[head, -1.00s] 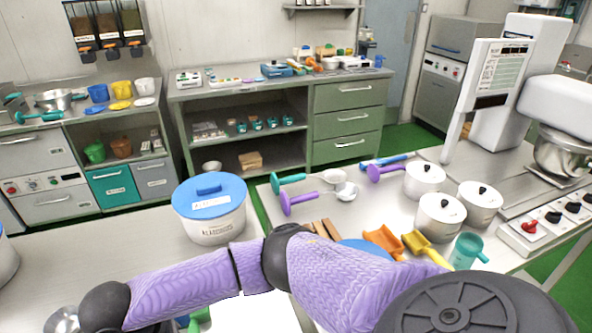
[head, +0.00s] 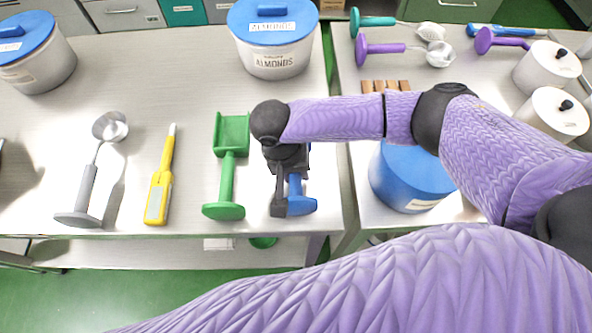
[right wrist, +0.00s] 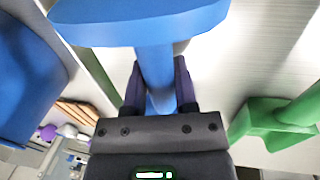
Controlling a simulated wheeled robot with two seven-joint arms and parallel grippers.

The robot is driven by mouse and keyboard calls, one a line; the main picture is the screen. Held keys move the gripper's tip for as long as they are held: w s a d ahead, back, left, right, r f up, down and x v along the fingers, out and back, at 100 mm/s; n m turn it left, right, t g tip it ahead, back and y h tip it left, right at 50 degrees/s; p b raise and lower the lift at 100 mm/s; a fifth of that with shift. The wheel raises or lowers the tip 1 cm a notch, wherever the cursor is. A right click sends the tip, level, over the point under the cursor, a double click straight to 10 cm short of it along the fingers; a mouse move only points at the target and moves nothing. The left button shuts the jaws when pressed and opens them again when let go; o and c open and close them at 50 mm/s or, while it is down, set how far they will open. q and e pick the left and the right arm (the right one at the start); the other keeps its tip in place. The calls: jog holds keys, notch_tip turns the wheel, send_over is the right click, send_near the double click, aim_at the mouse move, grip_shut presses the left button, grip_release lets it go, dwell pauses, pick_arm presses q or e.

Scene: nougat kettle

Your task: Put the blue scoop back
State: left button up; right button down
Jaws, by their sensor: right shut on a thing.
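The blue scoop (head: 299,204) is at the front right part of the left table, its handle end with a flat disc toward the front edge. My right gripper (head: 287,188) reaches down over it and hides most of it. In the right wrist view the blue handle (right wrist: 155,68) stands between the two fingers of the gripper (right wrist: 160,95), which are shut on it, and the blue disc (right wrist: 140,22) is close to the camera. I cannot tell whether the scoop touches the table. My left gripper is not in view.
A green scoop (head: 227,180) lies just left of the gripper. A yellow tool (head: 161,180) and a grey-handled ladle (head: 88,185) lie further left. The almonds tub (head: 273,50) stands behind; a blue-lidded tub (head: 410,180) is on the right table, across a gap.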

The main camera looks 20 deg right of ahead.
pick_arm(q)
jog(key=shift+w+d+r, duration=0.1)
pick_arm(e)
jog(key=c, duration=0.8)
grip_release()
jog(key=shift+c, duration=0.2)
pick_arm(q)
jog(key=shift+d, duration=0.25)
pick_arm(e)
jog(key=o, duration=0.4)
jog(key=shift+o, duration=0.2)
pick_arm(q)
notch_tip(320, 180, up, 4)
jog(key=p, duration=0.4)
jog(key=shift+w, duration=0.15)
pick_arm(e)
notch_tip(320, 180, up, 12)
jog(key=a, duration=0.2)
jog(key=shift+w+a, duration=0.15)
jog(key=shift+w, duration=0.2)
